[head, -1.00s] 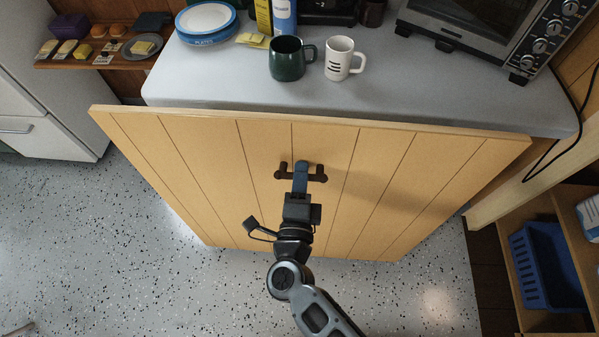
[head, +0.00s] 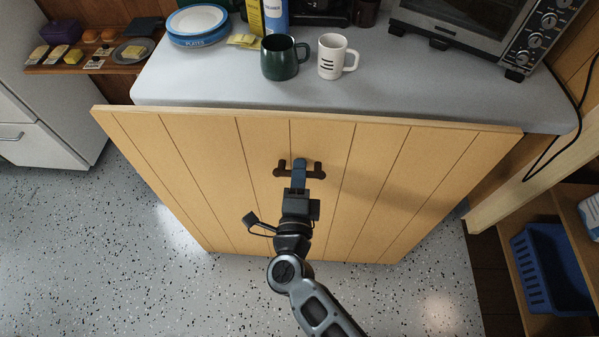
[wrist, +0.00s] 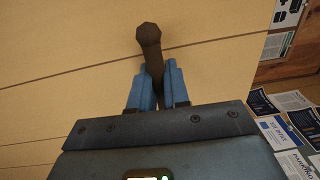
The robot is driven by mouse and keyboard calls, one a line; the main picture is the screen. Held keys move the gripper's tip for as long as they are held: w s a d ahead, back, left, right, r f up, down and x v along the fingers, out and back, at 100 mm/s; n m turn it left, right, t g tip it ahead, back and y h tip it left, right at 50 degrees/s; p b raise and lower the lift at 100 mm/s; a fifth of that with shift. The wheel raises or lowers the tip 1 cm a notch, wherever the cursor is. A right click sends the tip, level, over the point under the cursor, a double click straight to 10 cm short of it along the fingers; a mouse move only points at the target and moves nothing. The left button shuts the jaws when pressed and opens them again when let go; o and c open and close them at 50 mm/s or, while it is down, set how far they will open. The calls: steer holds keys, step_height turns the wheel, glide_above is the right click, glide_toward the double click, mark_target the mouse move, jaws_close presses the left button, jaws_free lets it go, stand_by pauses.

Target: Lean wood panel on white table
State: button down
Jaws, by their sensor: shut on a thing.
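The wood panel (head: 200,180) is a wide tan board with vertical grooves and a dark handle (head: 314,170) near its middle. In the head view it stands before the white table (head: 210,88), with its top edge along the table's front edge and its lower edge near the floor. I cannot tell whether its top touches the table. My gripper (head: 299,172) is shut on the handle. In the wrist view the blue fingers (wrist: 158,85) close around the dark handle bar (wrist: 149,42), against the panel's face (wrist: 60,60).
On the table stand a green mug (head: 279,60), a white mug (head: 335,58), plates (head: 198,22) and a toaster oven (head: 470,25). A shelf with a blue basket (head: 548,270) is at right. A white cabinet (head: 35,130) is at left. Speckled floor (head: 90,250) lies open at left.

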steer(key=shift+s+f+t+b, duration=0.1)
steer(key=shift+f+t+b, duration=0.2)
steer(key=shift+b, duration=0.85)
steer(key=shift+r, duration=0.1)
stand_by(0.4)
steer(key=shift+w+p, duration=0.5)
steer(key=shift+w, duration=1.2)
steer(key=shift+w, duration=0.15)
steer(key=shift+w+d+g+p, duration=0.1)
steer(key=shift+w+g+p, duration=0.35)
steer(key=shift+w, duration=1.15)
